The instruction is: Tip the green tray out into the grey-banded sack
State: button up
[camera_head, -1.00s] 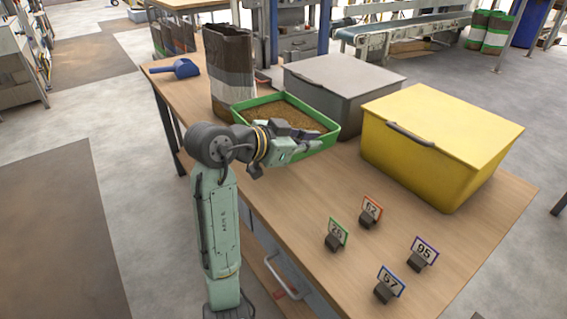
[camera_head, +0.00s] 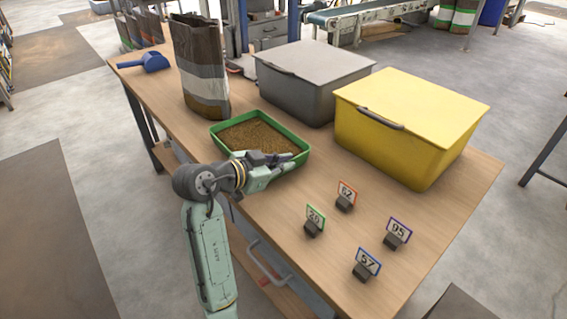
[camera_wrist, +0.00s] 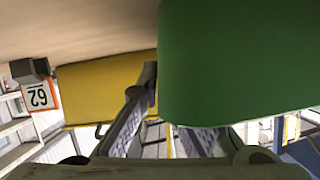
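The green tray (camera_head: 305,158) holds brown pellets and looks about level, in front of the grey bin. My gripper (camera_head: 282,160) is at its near right corner and appears shut on the tray's wall. In the wrist view the green wall (camera_wrist: 240,60) fills the upper right and hides part of one finger. I cannot tell whether the tray rests on the table or is just above it. The grey-banded sack (camera_head: 205,72) stands upright behind and left of the tray, apart from it. Its inside is mostly hidden.
A lidded grey bin (camera_head: 310,95) and a lidded yellow bin (camera_head: 400,150) stand behind and right of the tray. Several numbered cards stand on the near right of the table (camera_head: 440,215). A blue scoop (camera_head: 150,62) lies at the far left.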

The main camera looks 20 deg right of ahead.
jog(key=o, duration=0.5)
jog(key=shift+c, duration=0.2)
jog(key=shift+f, duration=0.35)
jog(key=b+v, duration=0.2)
jog(key=v, duration=0.9)
jog(key=shift+b, duration=0.4)
